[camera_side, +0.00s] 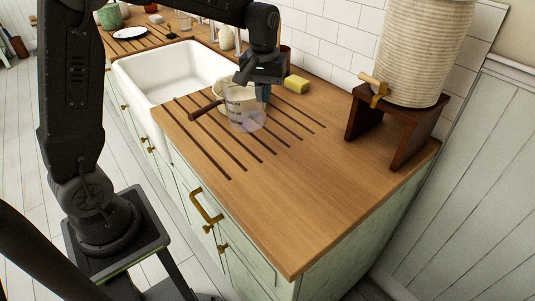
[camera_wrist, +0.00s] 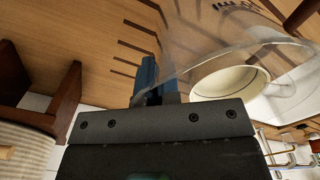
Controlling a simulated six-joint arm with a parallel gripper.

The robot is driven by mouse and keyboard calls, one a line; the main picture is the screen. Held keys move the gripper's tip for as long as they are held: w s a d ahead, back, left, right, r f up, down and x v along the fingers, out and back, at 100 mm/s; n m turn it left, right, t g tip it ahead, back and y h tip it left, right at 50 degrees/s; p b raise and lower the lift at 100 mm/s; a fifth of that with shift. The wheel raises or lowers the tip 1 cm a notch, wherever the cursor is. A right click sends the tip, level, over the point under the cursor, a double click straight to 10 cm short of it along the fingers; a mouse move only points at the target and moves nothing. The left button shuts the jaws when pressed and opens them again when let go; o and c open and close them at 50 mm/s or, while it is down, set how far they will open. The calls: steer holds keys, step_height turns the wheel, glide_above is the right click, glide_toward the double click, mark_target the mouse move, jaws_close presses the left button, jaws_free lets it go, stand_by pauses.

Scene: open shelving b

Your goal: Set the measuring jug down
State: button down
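The measuring jug (camera_side: 246,117) is clear, with printed markings, and looks upright over the grooved part of the wooden worktop. The side view does not show clearly whether its base touches the wood. My gripper (camera_side: 263,91) is at the jug's right side, with its blue fingers pointing down. In the wrist view my gripper (camera_wrist: 158,82) has its fingers close together at the jug's wall, apparently shut on it. The clear jug (camera_wrist: 215,50) fills the upper right there, and its markings show near the top edge.
A cream pan (camera_side: 222,91) with a brown handle (camera_side: 205,110) stands right behind the jug, overlapping it in view. A yellow sponge (camera_side: 297,84) lies by the tiled wall. A white sink (camera_side: 172,70) is left. A ribbed crock on a wooden stand (camera_side: 395,125) is right. The front worktop (camera_side: 300,205) is clear.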

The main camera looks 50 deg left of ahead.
steer(key=w+d+f+m, duration=0.2)
steer(key=d+f+m, duration=0.1)
steer(key=d+m, duration=0.65)
steer(key=a+m, duration=0.1)
steer(key=a, duration=0.7)
steer(key=s+d+r+m, duration=0.7)
steer(key=s+d+m, duration=0.1)
steer(key=s+m, duration=0.15)
steer(key=shift+m, duration=0.5)
steer(key=shift+w+d+f, duration=0.15)
steer(key=shift+d+f, duration=1.65)
steer(key=shift+d, duration=0.2)
steer(key=shift+w+d+f, duration=0.2)
steer(key=shift+d+f, duration=1.65)
steer(key=shift+d, duration=0.1)
steer(key=shift+w+d+f, duration=0.15)
steer(key=shift+d+f, duration=1.65)
steer(key=shift+d, duration=0.2)
steer(key=c, duration=1.8)
jaws_free()
steer(key=shift+f, duration=0.2)
steer(key=o, duration=0.4)
steer(key=shift+o, duration=0.2)
